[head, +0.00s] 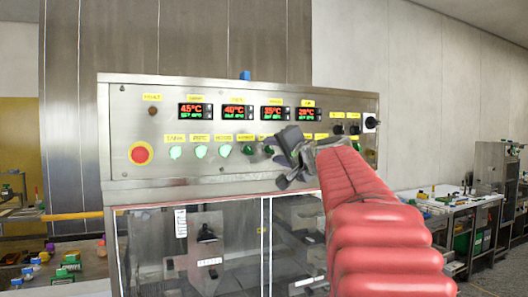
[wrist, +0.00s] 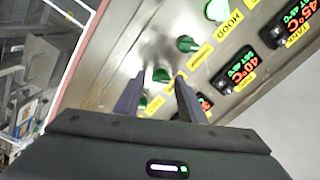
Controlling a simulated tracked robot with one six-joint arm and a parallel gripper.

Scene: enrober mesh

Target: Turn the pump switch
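A steel control panel (head: 240,170) carries a row of round controls under yellow labels. Pale lit buttons are on the left and green knobs (head: 248,150) are near the middle. My gripper (head: 272,150) is in front of the panel by these knobs and hides part of the row. In the wrist view my gripper (wrist: 160,80) has its two fingers apart, with one green knob (wrist: 161,75) showing between the tips. I cannot tell whether the fingers touch it. Another green knob (wrist: 187,44) sits beside it. I cannot read which label says pump.
A red emergency button (head: 141,153) is at the panel's left end. Several temperature displays (head: 234,111) sit above the row. Dark knobs (head: 354,130) are at the right. A glazed cabinet (head: 195,250) stands below, and cluttered benches (head: 440,205) are on both sides.

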